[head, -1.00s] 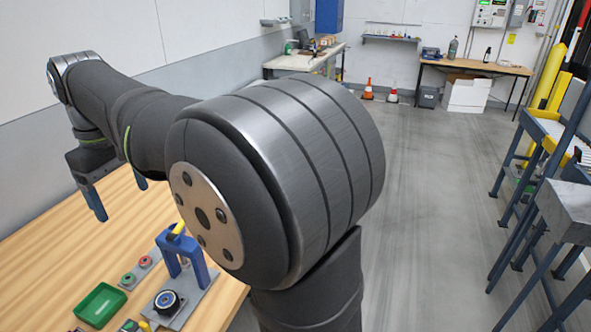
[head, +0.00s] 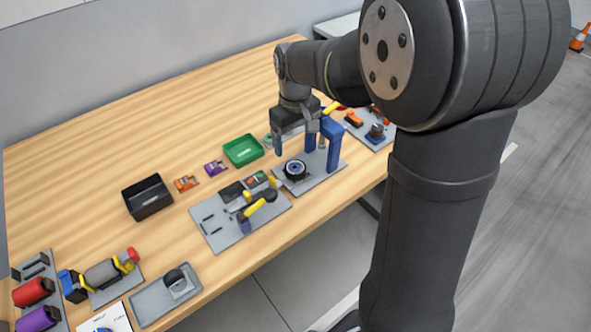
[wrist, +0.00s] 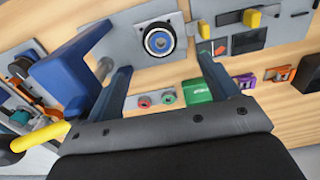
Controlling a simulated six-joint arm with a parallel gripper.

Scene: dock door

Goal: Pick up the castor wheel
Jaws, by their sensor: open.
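What looks like the castor wheel, a dark wheel in a grey bracket (head: 178,282), stands on a grey tray (head: 150,310) at the near edge of the bench in the head view. I cannot make it out in the wrist view. My gripper (head: 294,145) is well away from it, farther along the bench, above the plate with the blue press frame (head: 332,150). My gripper is open and empty. In the wrist view its two fingers (wrist: 163,68) point toward a round black part with a blue ring (wrist: 158,40), with the blue frame (wrist: 75,75) close at left.
A grey cylinder in a fixture (head: 105,272) stands left of the wheel tray. The back of the bench is clear.

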